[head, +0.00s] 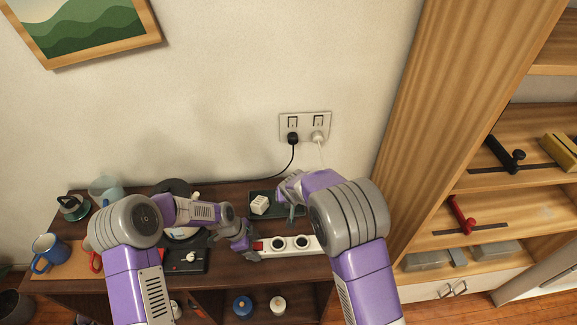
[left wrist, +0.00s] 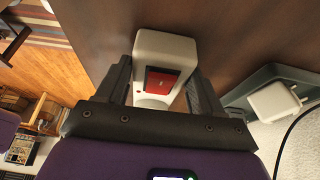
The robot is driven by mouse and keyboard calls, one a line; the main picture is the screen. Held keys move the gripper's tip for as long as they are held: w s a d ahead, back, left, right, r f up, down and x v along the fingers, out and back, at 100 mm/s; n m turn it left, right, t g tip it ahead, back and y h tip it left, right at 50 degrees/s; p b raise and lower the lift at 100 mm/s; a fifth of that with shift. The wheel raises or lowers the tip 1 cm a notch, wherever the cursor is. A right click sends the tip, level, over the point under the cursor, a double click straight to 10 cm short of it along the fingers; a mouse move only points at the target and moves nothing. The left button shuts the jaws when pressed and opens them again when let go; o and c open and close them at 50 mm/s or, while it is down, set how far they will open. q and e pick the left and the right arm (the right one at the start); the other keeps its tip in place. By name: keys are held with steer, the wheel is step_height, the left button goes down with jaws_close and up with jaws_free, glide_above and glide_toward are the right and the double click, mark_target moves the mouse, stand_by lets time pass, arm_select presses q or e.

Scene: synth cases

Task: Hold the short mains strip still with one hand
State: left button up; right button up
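The short white mains strip (head: 312,245) lies on the dark wooden top, with round sockets showing and a red switch at its left end. My left gripper (head: 250,245) is at that left end. In the left wrist view my left gripper (left wrist: 163,88) has one finger on each side of the strip (left wrist: 164,45), close against it, with the red switch (left wrist: 162,82) between them. My right gripper (head: 291,208) is above the strip's back side near a dark tray (head: 256,193); my own arm hides much of it, and its opening is unclear.
A white plug block (head: 260,204) lies in the tray; it also shows in the left wrist view (left wrist: 275,102). A wall socket plate (head: 305,126) has a black and a white plug in it, with cords hanging down. A blue mug (head: 48,250) stands at the left. Shelves are at the right.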

arm_select(q)
steer(key=o, duration=0.5)
steer(key=v, duration=1.2)
steer(key=shift+r, duration=0.15)
step_height(320, 180, up, 10)
steer(key=p, duration=0.6)
